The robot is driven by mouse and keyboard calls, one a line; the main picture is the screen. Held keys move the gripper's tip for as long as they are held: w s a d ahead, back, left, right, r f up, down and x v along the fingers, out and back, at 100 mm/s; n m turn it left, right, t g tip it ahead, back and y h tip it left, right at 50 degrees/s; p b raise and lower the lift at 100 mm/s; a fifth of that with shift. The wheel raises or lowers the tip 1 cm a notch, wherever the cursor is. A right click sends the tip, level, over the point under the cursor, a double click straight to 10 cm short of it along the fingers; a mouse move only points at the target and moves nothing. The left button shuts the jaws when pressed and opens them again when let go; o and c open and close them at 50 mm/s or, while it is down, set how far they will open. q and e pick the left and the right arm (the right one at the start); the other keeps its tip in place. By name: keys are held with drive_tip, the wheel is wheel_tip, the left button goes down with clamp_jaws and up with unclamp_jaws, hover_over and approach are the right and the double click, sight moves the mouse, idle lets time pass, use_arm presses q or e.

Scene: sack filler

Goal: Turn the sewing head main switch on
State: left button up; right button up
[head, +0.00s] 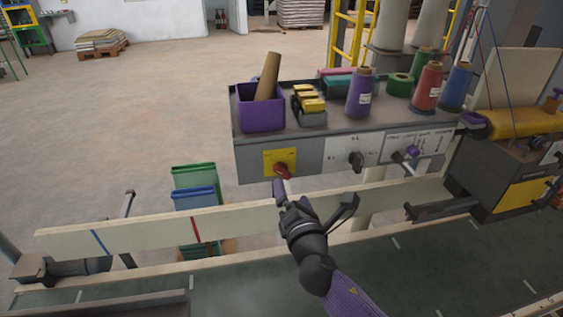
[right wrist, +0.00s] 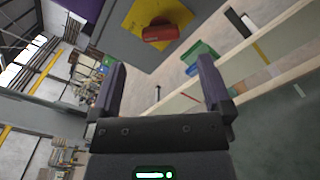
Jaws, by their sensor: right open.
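The red rotary switch (head: 283,170) sits on a yellow plate (head: 271,157) at the left end of the grey panel's front face. In the right wrist view the red switch handle (right wrist: 162,33) shows on the yellow plate (right wrist: 133,22), beyond the fingers and a little above the gap between them. My right gripper (head: 279,187) is just below and in front of the red switch in the head view. Its fingers (right wrist: 163,82) are open, with nothing between them. I cannot tell whether a fingertip touches the switch. My left gripper is not in view.
A black knob (head: 356,160) and a purple-tipped lever (head: 412,153) are further right on the panel. A purple bin (head: 261,110) and thread cones (head: 360,95) stand on top. A pale rail (head: 150,230) runs below; green and blue bins (head: 194,178) stand behind it.

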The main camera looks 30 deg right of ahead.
sight(285, 173)
drive_tip(key=b+x, duration=0.1)
drive_tip(key=x, duration=0.6)
drive_tip(key=shift+w+d, duration=0.1)
drive_tip(key=shift+w, duration=0.2)
drive_tip(key=shift+w+d, duration=0.1)
drive_tip(key=shift+w, duration=0.25)
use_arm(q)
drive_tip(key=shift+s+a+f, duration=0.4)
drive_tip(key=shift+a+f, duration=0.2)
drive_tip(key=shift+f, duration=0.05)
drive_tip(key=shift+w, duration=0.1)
